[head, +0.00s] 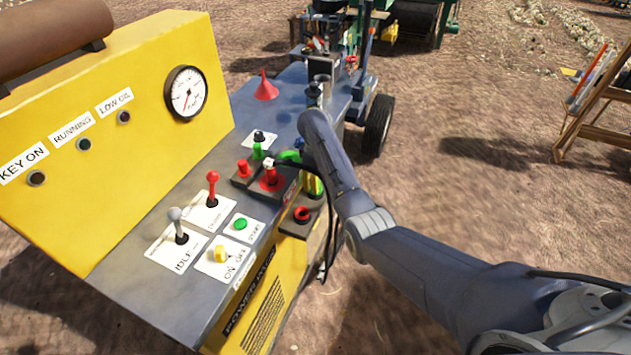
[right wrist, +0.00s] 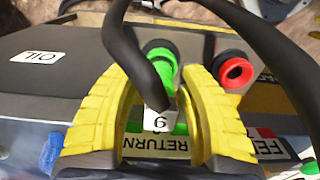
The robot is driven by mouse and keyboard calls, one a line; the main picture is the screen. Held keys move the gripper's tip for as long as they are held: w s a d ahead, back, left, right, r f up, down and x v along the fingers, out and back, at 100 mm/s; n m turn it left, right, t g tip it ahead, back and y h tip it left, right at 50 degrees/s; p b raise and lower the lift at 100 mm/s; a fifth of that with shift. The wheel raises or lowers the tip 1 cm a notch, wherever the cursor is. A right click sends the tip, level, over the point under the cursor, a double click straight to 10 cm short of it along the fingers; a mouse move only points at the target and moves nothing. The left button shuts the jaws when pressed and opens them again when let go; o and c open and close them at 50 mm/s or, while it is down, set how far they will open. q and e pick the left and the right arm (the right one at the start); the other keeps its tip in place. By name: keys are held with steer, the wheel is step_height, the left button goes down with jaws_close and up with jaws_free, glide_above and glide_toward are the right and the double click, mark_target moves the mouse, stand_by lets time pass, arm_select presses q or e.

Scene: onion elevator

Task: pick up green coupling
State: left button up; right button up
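The green coupling (right wrist: 163,62) shows in the right wrist view, upper middle, with a dark ring on top. My right gripper (right wrist: 160,95) has its two yellow fingers spread, one on each side below the coupling; whether they touch it is unclear. In the head view a bright green piece (head: 289,156) shows beside my arm; my right gripper (head: 313,184) is mostly hidden there. My left gripper is out of view.
A red coupling (right wrist: 233,70) stands right of the green one. A green RETURN label (right wrist: 155,145) lies below. The console carries a red lever (head: 212,186), a grey lever (head: 178,222) and a red funnel (head: 266,88). A wheel (head: 378,125) stands behind my arm.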

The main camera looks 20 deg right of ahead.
jaws_close()
steer(key=shift+r, duration=0.1)
stand_by(0.3)
